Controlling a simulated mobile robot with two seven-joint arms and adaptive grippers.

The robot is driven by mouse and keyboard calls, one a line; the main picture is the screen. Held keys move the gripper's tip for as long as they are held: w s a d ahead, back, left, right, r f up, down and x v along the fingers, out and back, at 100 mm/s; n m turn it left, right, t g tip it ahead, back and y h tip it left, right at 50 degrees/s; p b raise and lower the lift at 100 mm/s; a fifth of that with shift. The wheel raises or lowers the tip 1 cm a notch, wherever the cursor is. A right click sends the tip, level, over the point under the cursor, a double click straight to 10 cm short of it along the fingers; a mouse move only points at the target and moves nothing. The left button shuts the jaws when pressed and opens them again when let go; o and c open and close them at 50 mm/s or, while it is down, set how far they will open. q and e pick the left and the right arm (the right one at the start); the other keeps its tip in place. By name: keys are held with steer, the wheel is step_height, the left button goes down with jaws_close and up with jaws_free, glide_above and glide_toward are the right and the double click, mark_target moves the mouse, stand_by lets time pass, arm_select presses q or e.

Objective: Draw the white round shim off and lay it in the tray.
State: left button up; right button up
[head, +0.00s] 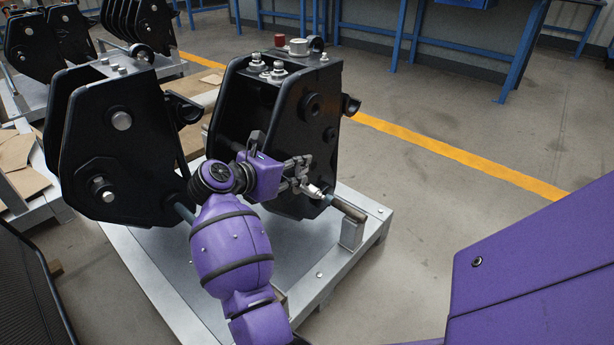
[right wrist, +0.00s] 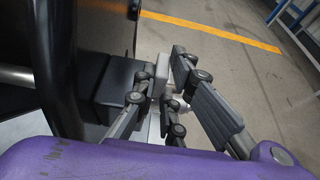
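My right gripper (head: 308,176) is at the lower front of the right black coupler (head: 265,105), close to the end of a rod (head: 347,209) that sticks out low on it. A small pale round piece (head: 315,191) sits at the fingertips on that rod; it may be the white shim, but it is too small to be sure. In the right wrist view the gripper's fingers (right wrist: 170,72) stand apart with a narrow gap, and I see no clear grip on anything. My left gripper is out of view. I cannot make out a tray.
A second black coupler (head: 110,140) stands left on the same grey pallet (head: 165,290). Blue benches (head: 405,40) stand at the back.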

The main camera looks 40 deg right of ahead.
jaws_close()
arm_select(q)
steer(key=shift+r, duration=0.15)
arm_select(e)
steer(key=shift+s, duration=0.1)
steer(key=shift+s, duration=0.2)
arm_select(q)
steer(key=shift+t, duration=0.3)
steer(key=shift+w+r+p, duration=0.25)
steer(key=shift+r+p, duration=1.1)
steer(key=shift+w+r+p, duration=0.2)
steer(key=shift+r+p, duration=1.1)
arm_select(e)
steer(key=s, duration=0.9)
steer(key=shift+d, duration=0.35)
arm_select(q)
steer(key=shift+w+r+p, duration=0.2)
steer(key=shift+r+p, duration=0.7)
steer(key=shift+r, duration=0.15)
arm_select(e)
steer(key=s, duration=0.4)
steer(key=shift+d, duration=0.2)
